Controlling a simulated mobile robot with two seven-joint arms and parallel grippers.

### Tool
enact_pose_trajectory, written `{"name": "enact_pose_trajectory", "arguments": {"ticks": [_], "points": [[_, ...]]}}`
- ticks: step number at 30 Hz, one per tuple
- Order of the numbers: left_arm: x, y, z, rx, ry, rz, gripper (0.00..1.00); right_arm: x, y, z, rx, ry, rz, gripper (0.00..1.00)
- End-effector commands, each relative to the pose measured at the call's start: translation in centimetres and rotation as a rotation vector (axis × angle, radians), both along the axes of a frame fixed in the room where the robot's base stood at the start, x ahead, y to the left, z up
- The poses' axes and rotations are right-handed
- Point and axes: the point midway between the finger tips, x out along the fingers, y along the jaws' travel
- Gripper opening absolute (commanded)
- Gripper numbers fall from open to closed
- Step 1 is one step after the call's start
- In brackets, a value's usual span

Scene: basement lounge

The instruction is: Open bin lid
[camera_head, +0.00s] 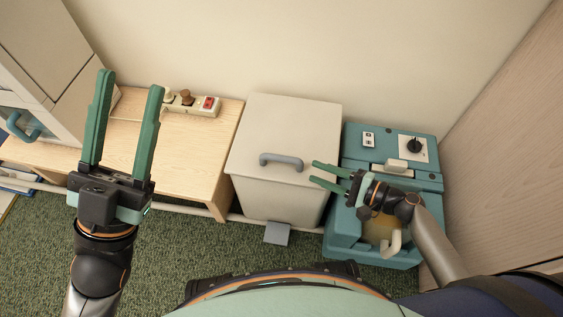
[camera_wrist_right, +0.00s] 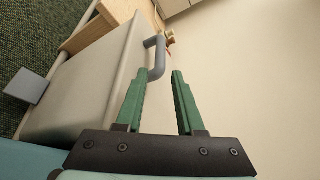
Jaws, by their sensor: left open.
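The bin (camera_head: 285,150) is a cream box with a flat lid, standing against the wall in the head view. The lid lies shut, with a grey handle (camera_head: 281,160) near its front edge and a grey pedal (camera_head: 277,233) at the base. My right gripper (camera_head: 313,171) is open and empty just right of the handle, its fingers pointing left toward it. In the right wrist view the handle (camera_wrist_right: 157,58) is beyond the fingertips (camera_wrist_right: 161,75), apart from them. My left gripper (camera_head: 131,82) is open and empty, raised at the left.
A low wooden table (camera_head: 180,150) with a power strip (camera_head: 190,102) is left of the bin. A teal machine (camera_head: 385,150) stands close on the right, beneath my right arm. A white cabinet (camera_head: 60,60) is at far left, a wooden panel (camera_head: 510,140) at right.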

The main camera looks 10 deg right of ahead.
Motion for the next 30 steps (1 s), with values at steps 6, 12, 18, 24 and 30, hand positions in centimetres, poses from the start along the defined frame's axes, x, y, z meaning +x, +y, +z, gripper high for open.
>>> {"name": "enact_pose_trajectory", "arguments": {"ticks": [6, 12, 18, 24, 30], "points": [[0.1, -0.1, -1.1, 0.005, 0.005, 0.000, 0.50, 2.5, 3.2, -0.9, 0.002, -0.003, 0.002, 0.37], [0.1, -0.2, -2.2, 0.014, 0.008, 0.004, 0.50, 4.9, 6.3, -1.8, -0.001, -0.002, 0.001, 0.37], [0.2, -0.3, -2.8, 0.020, 0.010, 0.007, 0.50, 6.4, 8.3, -2.4, -0.002, -0.002, 0.001, 0.37], [0.2, -0.4, -3.0, 0.022, 0.010, 0.007, 0.50, 6.9, 9.0, -2.5, -0.003, 0.000, 0.001, 0.37], [0.2, -0.4, -3.0, 0.023, 0.011, 0.007, 0.50, 6.9, 9.0, -2.4, -0.003, 0.000, 0.001, 0.37]]}}
